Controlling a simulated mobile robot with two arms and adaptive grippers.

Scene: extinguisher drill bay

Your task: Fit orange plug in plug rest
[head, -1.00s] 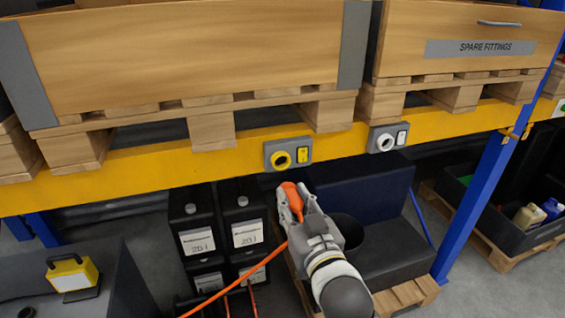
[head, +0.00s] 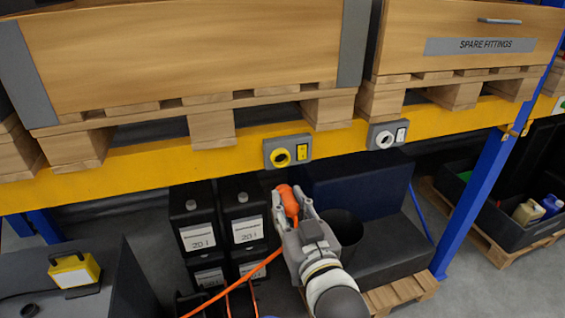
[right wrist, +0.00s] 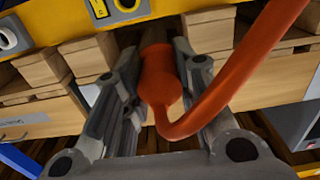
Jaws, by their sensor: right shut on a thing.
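My right gripper (head: 289,210) is shut on the orange plug (head: 288,199), below and in front of the yellow beam. In the right wrist view the plug (right wrist: 160,78) sits between the two fingers, and its thick orange cable bends up to the right. In the head view the cable (head: 232,283) runs down to the left. On the beam are a grey box with a yellow-ringed round opening (head: 281,157) and one with a white-ringed opening (head: 385,139). The plug is apart from both, nearer the yellow ring. I cannot tell which is the plug rest. My left gripper is not in view.
Wooden crates on pallets (head: 180,60) stand above the yellow beam (head: 180,156). Black canisters (head: 245,218) stand below, left of my gripper. A dark padded block (head: 350,185) is behind it. A blue post (head: 478,195) rises at the right. A yellow lamp (head: 75,269) is at lower left.

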